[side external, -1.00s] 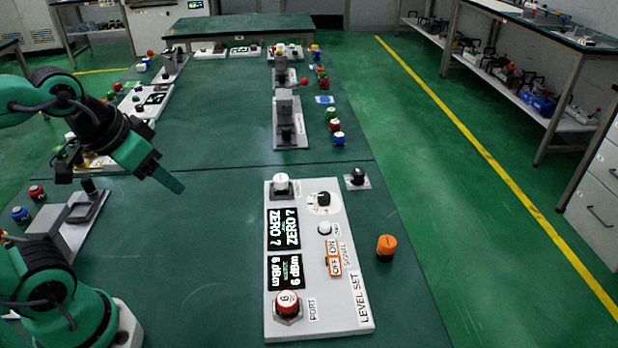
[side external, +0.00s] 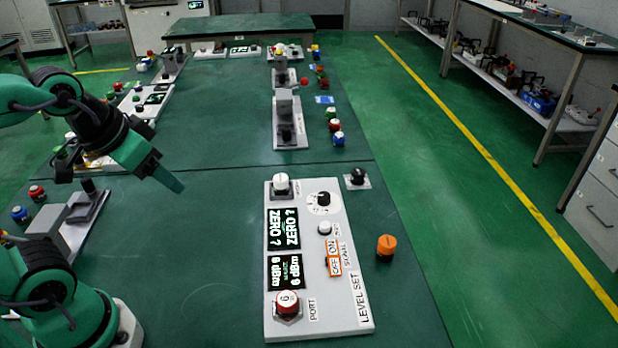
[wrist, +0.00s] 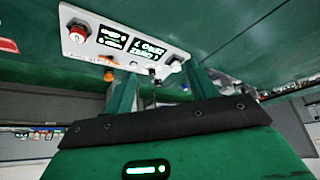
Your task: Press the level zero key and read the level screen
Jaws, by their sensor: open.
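The level set panel (side external: 335,295) is a light grey box on the green table in the side view. Its upper screen (side external: 284,229) reads "ZERO ?" and its lower screen (side external: 286,272) reads "6 dBm". A small white key (side external: 324,228) sits beside the upper screen, near an orange OFF/ON signal switch (side external: 335,257). A black dial (side external: 323,199), a white knob (side external: 281,183) and a red-and-white cap marked 6 at PORT (side external: 288,302) are also on it. My gripper (side external: 172,180) is up and left of the panel, touching nothing. In the wrist view, the panel (wrist: 90,47) shows beyond the two parted fingers (wrist: 160,90).
An orange knob (side external: 386,246) stands right of the panel. A black knob on a plate (side external: 357,178) is behind it. A grey fixture (side external: 75,222) stands at left, and another (side external: 287,125) farther back. The table between gripper and panel is clear.

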